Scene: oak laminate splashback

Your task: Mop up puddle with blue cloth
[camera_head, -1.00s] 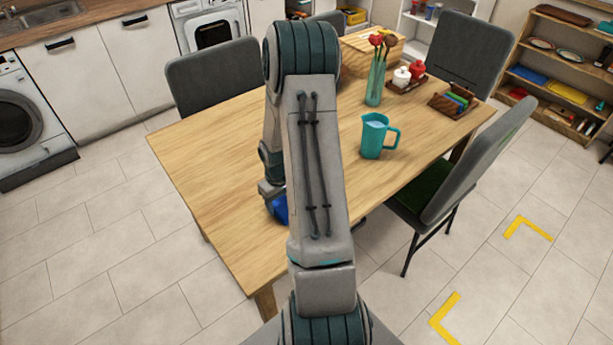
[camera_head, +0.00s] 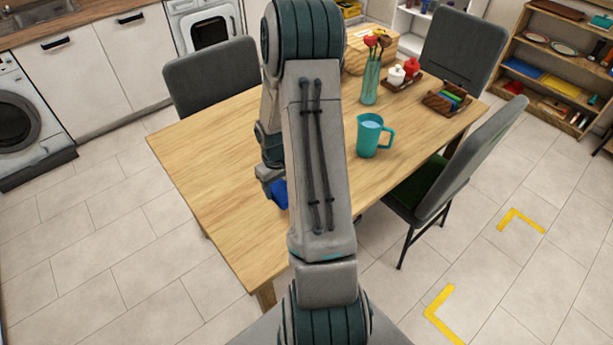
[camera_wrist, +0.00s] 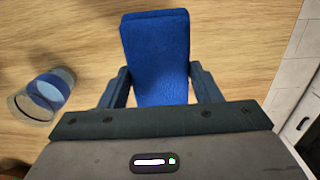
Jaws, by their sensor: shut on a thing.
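The blue cloth (camera_wrist: 155,50) is a thick folded block in the wrist view, held between the two fingers of my gripper (camera_wrist: 158,85). My gripper is shut on it, over the wooden table (camera_wrist: 240,40). In the head view a small part of the cloth (camera_head: 280,193) shows at the left edge of my arm, which hides most of it. I cannot tell whether the cloth touches the table. I see no puddle; the tabletop behind my arm is hidden.
A clear, blue-tinted glass (camera_wrist: 45,95) is left of my gripper; I cannot tell if it is upright. A teal jug (camera_head: 372,137), a flower vase (camera_head: 371,82) and a caddy (camera_head: 446,98) stand on the table. Grey chairs (camera_head: 213,78) surround it. The table's left part is clear.

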